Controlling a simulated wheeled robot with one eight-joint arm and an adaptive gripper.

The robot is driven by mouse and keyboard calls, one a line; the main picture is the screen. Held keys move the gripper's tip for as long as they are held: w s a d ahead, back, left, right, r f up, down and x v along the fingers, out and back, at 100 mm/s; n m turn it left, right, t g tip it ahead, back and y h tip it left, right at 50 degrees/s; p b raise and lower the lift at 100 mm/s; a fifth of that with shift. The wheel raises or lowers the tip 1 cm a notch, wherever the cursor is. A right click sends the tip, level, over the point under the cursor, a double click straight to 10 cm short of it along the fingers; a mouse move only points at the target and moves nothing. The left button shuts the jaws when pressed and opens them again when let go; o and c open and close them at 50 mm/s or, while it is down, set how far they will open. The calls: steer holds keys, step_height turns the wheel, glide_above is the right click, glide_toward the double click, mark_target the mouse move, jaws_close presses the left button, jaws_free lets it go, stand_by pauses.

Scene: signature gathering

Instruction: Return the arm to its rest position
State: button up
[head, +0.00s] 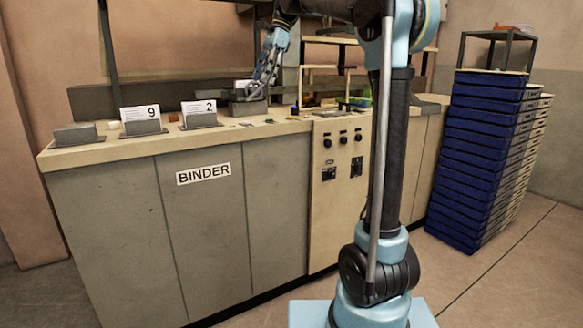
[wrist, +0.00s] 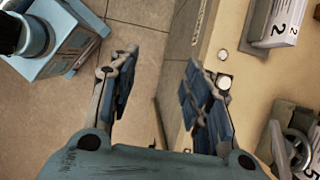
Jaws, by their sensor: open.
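My gripper (head: 262,82) hangs fingers-down at the counter's front side, near a grey holder (head: 249,107) with a white card in the head view. In the wrist view my gripper (wrist: 163,68) has its two fingers spread wide, with nothing between them but floor and the counter's front edge. My arm rises from its light-blue base at the front right of the head view and reaches up and left over the counter. The upper arm is partly cut off by the top of the picture.
The BINDER counter (head: 205,215) carries grey holders with cards 9 (head: 141,113) and 2 (head: 198,107). A card marked 5 (wrist: 312,146) shows in the wrist view. A stack of blue trays (head: 475,160) stands on the right. Floor (head: 510,285) is clear at the front right.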

steer(key=s+d+f+n+t+h, duration=0.1)
steer(key=s+d+f+n, duration=0.2)
steer(key=s+d+f, duration=0.5)
steer(key=s+d+f+n+t+h, duration=0.1)
steer(key=s+d+f+n+t, duration=0.15)
steer(key=s+d+f, duration=0.55)
steer(key=s+d+f+n, duration=0.2)
steer(key=s+d+f, duration=0.2)
steer(key=f, duration=0.5)
steer(key=s+d+f+n+h, duration=0.1)
steer(key=s+d+f, duration=0.3)
steer(key=f, duration=0.5)
steer(key=s+d+f+n, duration=0.3)
steer(key=s+f, duration=0.3)
steer(key=f, duration=0.4)
steer(key=shift+d+t+h, duration=0.4)
steer(key=shift+d+t, duration=0.05)
steer(key=shift+d, duration=0.15)
steer(key=shift+f, duration=0.1)
steer(key=shift+w+f, duration=0.2)
steer(key=shift+w, duration=0.2)
